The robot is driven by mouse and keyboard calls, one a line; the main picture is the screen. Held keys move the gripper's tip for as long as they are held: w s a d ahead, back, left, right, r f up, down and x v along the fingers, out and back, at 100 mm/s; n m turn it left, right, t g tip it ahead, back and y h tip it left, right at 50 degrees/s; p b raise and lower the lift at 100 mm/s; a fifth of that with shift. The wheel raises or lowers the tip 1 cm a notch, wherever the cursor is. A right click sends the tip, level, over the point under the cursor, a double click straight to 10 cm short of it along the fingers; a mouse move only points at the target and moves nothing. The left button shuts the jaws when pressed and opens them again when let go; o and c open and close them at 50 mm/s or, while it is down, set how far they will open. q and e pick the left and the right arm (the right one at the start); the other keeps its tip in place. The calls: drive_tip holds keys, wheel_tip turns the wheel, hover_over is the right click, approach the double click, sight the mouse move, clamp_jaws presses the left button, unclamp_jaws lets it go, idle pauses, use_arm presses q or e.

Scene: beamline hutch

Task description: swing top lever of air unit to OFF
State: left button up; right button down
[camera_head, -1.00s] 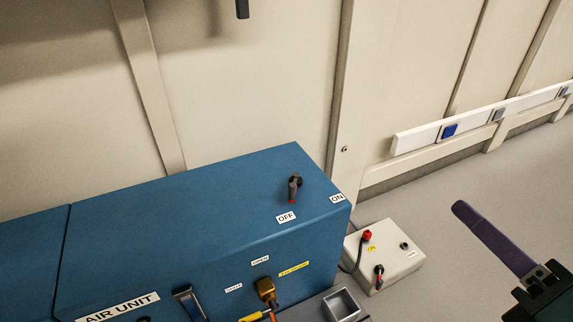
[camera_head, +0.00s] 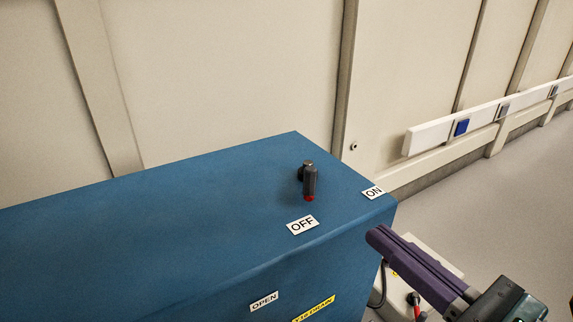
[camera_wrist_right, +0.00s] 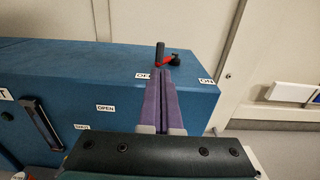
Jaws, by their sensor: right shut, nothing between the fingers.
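The blue air unit (camera_head: 200,215) has a lever (camera_head: 310,182) on its top near the right end. The lever has an upright dark grey grip, a red part at its foot and a dark pivot just behind. It points toward the front edge, closer to the OFF label (camera_head: 302,225) than to the ON label (camera_head: 373,192). The lever also shows in the right wrist view (camera_wrist_right: 160,52), beyond my fingertips. My right gripper (camera_head: 378,238), with purple fingers, is shut and empty, in front of the unit's right end and apart from the lever. My left gripper is out of view.
A pale box (camera_head: 437,258) with a cable and red-topped fittings stands right of the unit, partly behind my right gripper. A pale wall (camera_head: 230,75) rises behind the unit. The unit's top is clear left of the lever.

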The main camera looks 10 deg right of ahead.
sight(313, 179)
drive_tip(key=b+x, duration=0.2)
drive_tip(key=x, duration=0.8)
drive_tip(key=shift+w+a, duration=0.1)
drive_tip(key=shift+w, duration=0.25)
drive_tip(key=shift+w+a+b, duration=0.1)
drive_tip(key=shift+a+b, duration=0.4)
drive_tip(key=shift+a, duration=0.75)
drive_tip(key=shift+d, duration=0.1)
